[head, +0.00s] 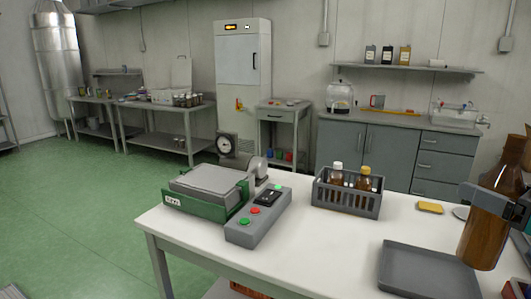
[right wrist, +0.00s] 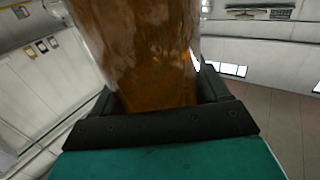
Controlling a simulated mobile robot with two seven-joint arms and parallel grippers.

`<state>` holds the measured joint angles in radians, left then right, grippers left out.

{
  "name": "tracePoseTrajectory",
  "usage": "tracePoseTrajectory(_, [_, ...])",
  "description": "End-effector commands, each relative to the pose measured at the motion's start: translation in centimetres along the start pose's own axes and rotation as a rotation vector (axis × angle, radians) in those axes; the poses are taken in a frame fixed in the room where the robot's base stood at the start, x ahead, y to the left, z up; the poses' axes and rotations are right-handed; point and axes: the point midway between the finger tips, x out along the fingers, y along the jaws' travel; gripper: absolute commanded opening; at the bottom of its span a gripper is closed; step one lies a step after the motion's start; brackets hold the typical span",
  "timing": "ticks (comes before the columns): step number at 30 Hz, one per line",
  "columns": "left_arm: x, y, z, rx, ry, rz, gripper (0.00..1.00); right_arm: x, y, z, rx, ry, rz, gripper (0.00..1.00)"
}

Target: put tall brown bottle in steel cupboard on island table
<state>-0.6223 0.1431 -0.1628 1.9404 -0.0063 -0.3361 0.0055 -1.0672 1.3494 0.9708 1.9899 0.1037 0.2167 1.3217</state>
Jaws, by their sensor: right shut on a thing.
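The tall brown bottle (head: 487,240) is upright, slightly tilted, at the right edge of the head view. My right gripper (head: 498,205) is shut around its body, and the right wrist view also shows the brown glass (right wrist: 145,50) between the fingers. The bottle's base overlaps the right side of a grey tray (head: 412,268) on the white island table (head: 330,240); I cannot tell whether it touches. No open steel cupboard shows; grey closed cupboards (head: 372,152) stand along the back wall. My left gripper is not in view.
On the island table are a green-based scale (head: 200,190), a grey button box (head: 258,215), a grey crate (head: 347,200) with two capped bottles, and a yellow sponge-like block (head: 430,207). A tall white cabinet (head: 243,90) stands at the back. Green floor is clear at left.

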Motion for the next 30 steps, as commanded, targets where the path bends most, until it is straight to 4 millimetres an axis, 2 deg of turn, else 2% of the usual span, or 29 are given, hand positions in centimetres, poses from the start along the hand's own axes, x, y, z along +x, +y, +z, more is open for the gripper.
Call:
tracePoseTrajectory(4, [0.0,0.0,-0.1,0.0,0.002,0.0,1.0,-1.1,0.8,1.0,-0.001,0.008,0.042,0.0])
tracePoseTrajectory(8, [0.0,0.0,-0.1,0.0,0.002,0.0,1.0,-2.6,1.6,2.9,0.001,0.01,0.1,0.0])
tracePoseTrajectory(16, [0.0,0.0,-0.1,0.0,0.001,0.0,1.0,-6.2,2.5,8.8,0.005,0.011,0.241,0.0])
tracePoseTrajectory(23, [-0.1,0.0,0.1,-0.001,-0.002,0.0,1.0,-7.9,1.1,14.0,0.006,0.011,0.336,0.0])
tracePoseTrajectory(30, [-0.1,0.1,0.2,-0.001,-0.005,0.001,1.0,-7.8,-2.0,18.3,0.004,0.011,0.4,0.0])
